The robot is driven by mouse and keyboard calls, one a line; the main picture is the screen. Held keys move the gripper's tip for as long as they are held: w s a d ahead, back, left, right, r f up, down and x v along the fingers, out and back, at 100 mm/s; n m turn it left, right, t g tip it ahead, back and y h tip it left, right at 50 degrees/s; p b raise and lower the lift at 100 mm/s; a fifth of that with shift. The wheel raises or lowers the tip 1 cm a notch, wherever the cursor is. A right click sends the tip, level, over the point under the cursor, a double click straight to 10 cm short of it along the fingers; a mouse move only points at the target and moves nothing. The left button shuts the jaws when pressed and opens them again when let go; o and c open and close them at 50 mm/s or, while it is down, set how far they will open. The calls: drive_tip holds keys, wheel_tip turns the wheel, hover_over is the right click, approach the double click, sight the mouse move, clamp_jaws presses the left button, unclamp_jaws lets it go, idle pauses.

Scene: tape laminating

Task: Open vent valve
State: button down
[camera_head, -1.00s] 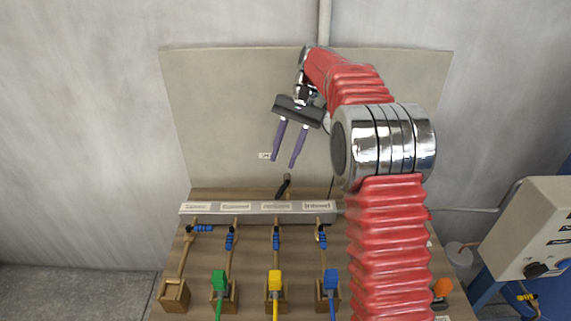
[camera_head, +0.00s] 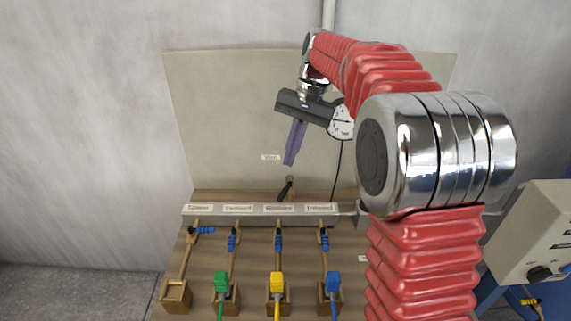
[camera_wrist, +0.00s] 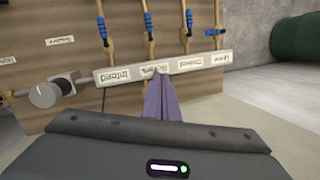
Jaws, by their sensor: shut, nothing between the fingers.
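A small label (camera_head: 270,157), apparently reading "Vent", is on the beige back panel. Below it, a small valve with a dark handle (camera_head: 286,189) stands just behind the grey manifold bar (camera_head: 260,214); the handle is tilted. My gripper (camera_head: 289,163) has its purple fingers together and empty, pointing down just above this valve, apparently apart from it. In the wrist view the closed fingers (camera_wrist: 162,98) show in front of the labelled manifold (camera_wrist: 200,64). I cannot make out the vent valve there.
Several blue-handled valves (camera_head: 278,238) stand on tubes in front of the manifold; the leftmost handle (camera_head: 203,230) lies crosswise. Green (camera_head: 222,282), yellow (camera_head: 277,280) and blue (camera_head: 333,281) connectors sit at the front. A round gauge (camera_head: 341,124) is right of my gripper. A control box (camera_head: 535,240) stands right.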

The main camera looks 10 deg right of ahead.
drive_tip(key=s+d+f+n+t+h, duration=0.1)
drive_tip(key=s+n+t, duration=0.1)
drive_tip(key=s, duration=1.1)
drive_tip(key=s+f+n+t+h, duration=0.2)
drive_tip(key=s+n+t, duration=0.1)
drive_tip(key=s, duration=1.1)
drive_tip(key=shift+d+f+t, duration=0.25)
drive_tip(key=shift+d+t, duration=0.1)
drive_tip(key=shift+t, duration=0.55)
drive_tip(key=shift+a, duration=0.15)
